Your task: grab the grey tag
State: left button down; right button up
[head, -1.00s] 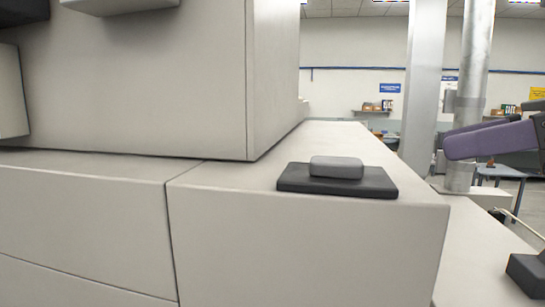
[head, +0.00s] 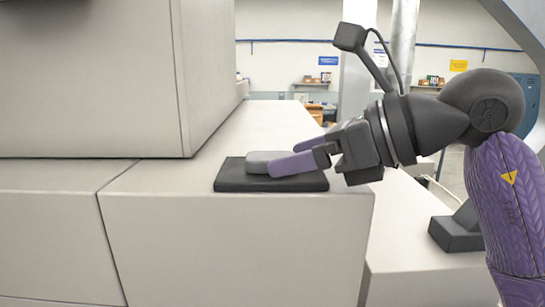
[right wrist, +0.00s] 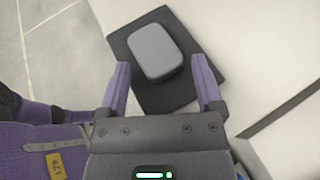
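The grey tag (head: 258,162) is a small rounded grey block. It lies flat on a black square pad (head: 228,176) on top of the light grey cabinet. In the right wrist view the tag (right wrist: 155,53) sits just beyond the fingertips, roughly between their lines, on the pad (right wrist: 181,92). My right gripper (head: 289,154) is open and empty, coming in from the right with its purple fingers low by the tag. In the right wrist view the gripper (right wrist: 160,65) has its fingers wide apart. In the head view the near finger hides part of the tag. My left gripper is not in view.
A tall grey machine housing (head: 90,80) rises at the left of the cabinet top. The cabinet (head: 230,245) ends in a front edge just before the pad. A lower surface (head: 405,225) lies to the right. The cabinet top behind the pad is clear.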

jog(key=shift+w+a, duration=0.1)
jog(key=c, duration=1)
jog(key=shift+r, duration=0.15)
